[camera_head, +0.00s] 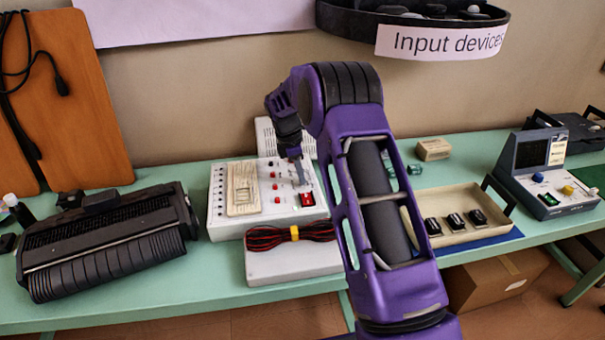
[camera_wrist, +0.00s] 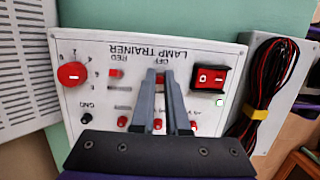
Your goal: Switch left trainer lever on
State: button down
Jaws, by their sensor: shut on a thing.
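The white lamp trainer (camera_head: 265,212) stands on the green bench, with red knobs and a red rocker switch (camera_head: 306,198). My gripper (camera_head: 299,172) reaches down onto its right part. In the wrist view the trainer panel (camera_wrist: 75,45) appears upside down. My gripper's two fingers (camera_wrist: 160,76) are close together beside the "OFF" label, shut on a small lever that they mostly hide.
A red-black cable bundle (camera_head: 268,237) lies on a white box (camera_head: 290,264) in front of the trainer. A black roller device (camera_head: 105,245) is at left. A beige tray (camera_head: 458,238) holds black items at right. A dark instrument (camera_head: 545,170) stands further right.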

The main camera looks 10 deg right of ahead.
jog(key=h, duration=0.2)
jog(key=a+h, duration=0.1)
jog(key=h, duration=0.1)
jog(key=shift+a+h, duration=0.2)
jog(key=shift+h, duration=0.1)
jog(key=shift+f, duration=0.1)
dwell(0.4)
jog(key=c, duration=0.9)
grip_release()
jog(key=v, duration=0.8)
jog(key=p+v, duration=0.1)
jog(key=v, duration=0.8)
jog(key=shift+a, duration=0.4)
jog(key=shift+d, duration=0.1)
